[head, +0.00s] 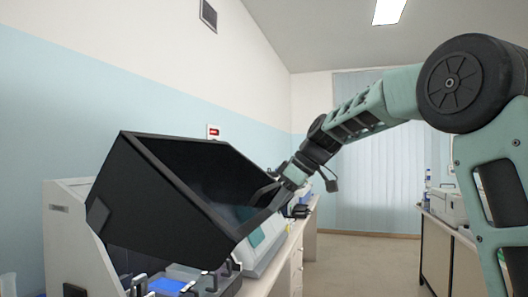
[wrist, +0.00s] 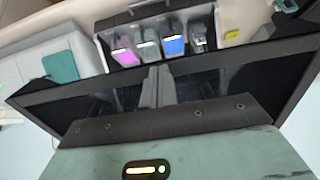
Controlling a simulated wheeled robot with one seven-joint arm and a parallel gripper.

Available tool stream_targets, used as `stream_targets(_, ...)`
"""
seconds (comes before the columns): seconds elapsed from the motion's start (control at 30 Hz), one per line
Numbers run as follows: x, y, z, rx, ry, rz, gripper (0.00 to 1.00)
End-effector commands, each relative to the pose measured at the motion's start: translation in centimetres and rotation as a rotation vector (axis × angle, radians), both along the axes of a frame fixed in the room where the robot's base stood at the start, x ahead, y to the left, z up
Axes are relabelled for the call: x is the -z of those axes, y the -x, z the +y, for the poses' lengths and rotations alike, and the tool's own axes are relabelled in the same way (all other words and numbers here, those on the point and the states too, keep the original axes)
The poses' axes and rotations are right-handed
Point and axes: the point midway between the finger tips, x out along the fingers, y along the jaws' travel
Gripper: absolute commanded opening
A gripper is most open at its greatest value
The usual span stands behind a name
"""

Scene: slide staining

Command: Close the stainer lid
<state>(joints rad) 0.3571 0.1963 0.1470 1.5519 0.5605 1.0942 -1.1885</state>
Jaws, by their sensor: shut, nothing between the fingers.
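The stainer (head: 62,230) is a pale grey machine at the lower left of the head view. Its large dark lid (head: 165,195) stands open and tilted, with a black frame around a dark see-through panel. The lid (wrist: 225,82) also crosses the middle of the wrist view. My gripper (head: 266,190) is at the right side of the lid; I cannot tell if it touches. In the wrist view the two fingers (wrist: 157,82) are together and empty, over the dark panel. Staining jars with pink, grey and blue contents (wrist: 172,46) show beyond the lid's edge.
Another pale device with a teal panel (head: 262,240) stands on the bench just right of the stainer. A bench with white equipment (head: 450,205) is at the far right. The floor (head: 375,262) between the benches is clear.

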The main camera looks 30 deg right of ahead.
Motion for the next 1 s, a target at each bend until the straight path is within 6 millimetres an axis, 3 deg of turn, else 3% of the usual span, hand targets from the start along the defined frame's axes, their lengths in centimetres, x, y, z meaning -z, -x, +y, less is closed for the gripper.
stream_targets(0.03,2.1,-0.2,0.0,0.000,-0.013,-0.013,0.00)
stream_targets(1.0,16.6,-3.3,2.4,-0.002,-0.280,-0.280,0.00)
